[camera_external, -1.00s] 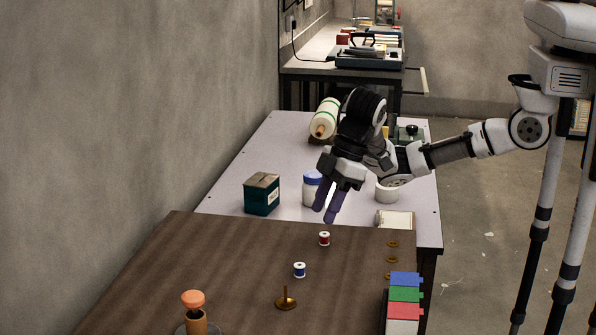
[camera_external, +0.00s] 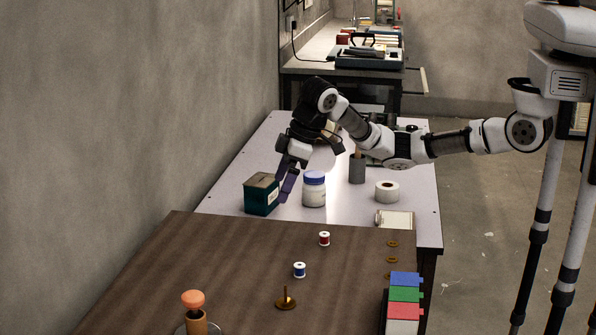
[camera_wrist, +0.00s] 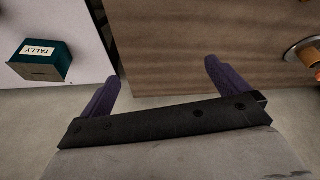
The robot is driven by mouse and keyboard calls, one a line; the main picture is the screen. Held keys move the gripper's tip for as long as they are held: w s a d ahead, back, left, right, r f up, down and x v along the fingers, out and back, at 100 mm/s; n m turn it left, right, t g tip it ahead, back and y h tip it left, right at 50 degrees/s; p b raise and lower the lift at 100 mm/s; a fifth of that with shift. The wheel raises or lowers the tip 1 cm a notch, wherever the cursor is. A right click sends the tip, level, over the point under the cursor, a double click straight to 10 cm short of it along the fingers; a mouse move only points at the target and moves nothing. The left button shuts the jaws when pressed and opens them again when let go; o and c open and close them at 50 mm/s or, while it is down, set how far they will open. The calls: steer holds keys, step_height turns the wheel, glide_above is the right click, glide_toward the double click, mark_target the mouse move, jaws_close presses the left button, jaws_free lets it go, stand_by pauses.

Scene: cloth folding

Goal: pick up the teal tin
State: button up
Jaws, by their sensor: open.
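The teal tin (camera_external: 261,197) is a box with a brown top and a pale label, standing on the white table left of the white jar. In the wrist view the tin (camera_wrist: 42,62) shows at the upper left with a label reading "TALLY". My gripper (camera_external: 283,188) is just right of the tin in the external view, pointing down, its purple fingers close beside it; I cannot tell whether they touch. In the wrist view my gripper (camera_wrist: 164,80) is open with nothing between its fingers, and the tin lies outside them to the left.
A white jar with a blue lid (camera_external: 314,190) stands close right of my fingers. A grey cup (camera_external: 357,169) and a white roll (camera_external: 387,191) are further right. The brown table (camera_external: 220,270) in front holds spools, brass pieces and coloured folders.

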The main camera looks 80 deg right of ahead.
steer(key=w+d+f+m+h, duration=0.1)
steer(key=w+d+m, duration=0.35)
steer(key=d, duration=1.25)
steer(key=h, duration=0.1)
glide_toward(262, 180)
steer(key=shift+m, duration=0.35)
steer(key=x, duration=0.5)
steer(key=shift+d+f+p, duration=0.1)
steer(key=shift+f+p, duration=0.05)
steer(key=shift+p, duration=0.15)
steer(key=shift+p+x, duration=0.95)
steer(key=shift+x, duration=1.95)
steer(key=c, duration=0.9)
steer(key=shift+o, duration=0.2)
